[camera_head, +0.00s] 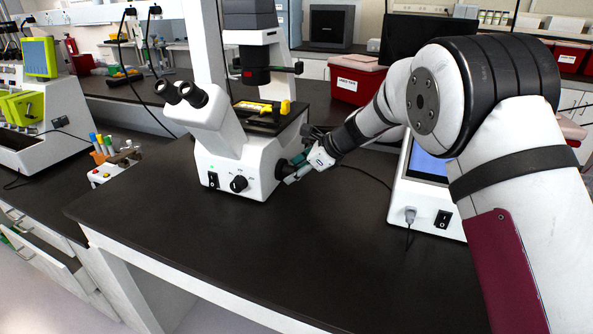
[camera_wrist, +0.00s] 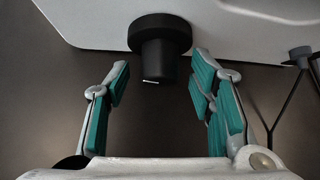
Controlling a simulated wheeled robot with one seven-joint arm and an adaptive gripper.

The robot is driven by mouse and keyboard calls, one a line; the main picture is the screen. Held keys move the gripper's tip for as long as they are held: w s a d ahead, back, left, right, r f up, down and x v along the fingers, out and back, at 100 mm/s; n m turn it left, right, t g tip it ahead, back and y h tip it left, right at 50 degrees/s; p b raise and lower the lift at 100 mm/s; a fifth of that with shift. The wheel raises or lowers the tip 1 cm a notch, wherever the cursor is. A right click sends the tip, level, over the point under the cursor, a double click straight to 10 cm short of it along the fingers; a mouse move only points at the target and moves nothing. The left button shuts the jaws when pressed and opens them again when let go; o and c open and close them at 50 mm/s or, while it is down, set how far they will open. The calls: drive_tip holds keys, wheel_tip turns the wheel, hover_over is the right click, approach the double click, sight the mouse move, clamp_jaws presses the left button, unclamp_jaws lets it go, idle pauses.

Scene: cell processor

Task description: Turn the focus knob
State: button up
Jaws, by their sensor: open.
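The white microscope (camera_head: 222,140) stands on the dark bench. Its black focus knob (camera_head: 281,170) sticks out of the right side of the base, partly hidden by my gripper (camera_head: 299,170). In the wrist view the focus knob (camera_wrist: 160,42) is a stepped black cylinder with a small white mark on its end. The knob's narrower end lies just beyond and between the fingertips, with a visible gap on both sides.
A second black dial (camera_head: 238,183) sits on the microscope's front face beside a switch. A white device with a blue screen (camera_head: 428,165) stands right of my gripper. A red bin (camera_head: 357,80) is behind. The bench front is clear.

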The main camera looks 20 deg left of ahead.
drive_tip(key=shift+a+f, duration=0.1)
drive_tip(key=shift+c, duration=0.3)
drive_tip(key=c, duration=1.1)
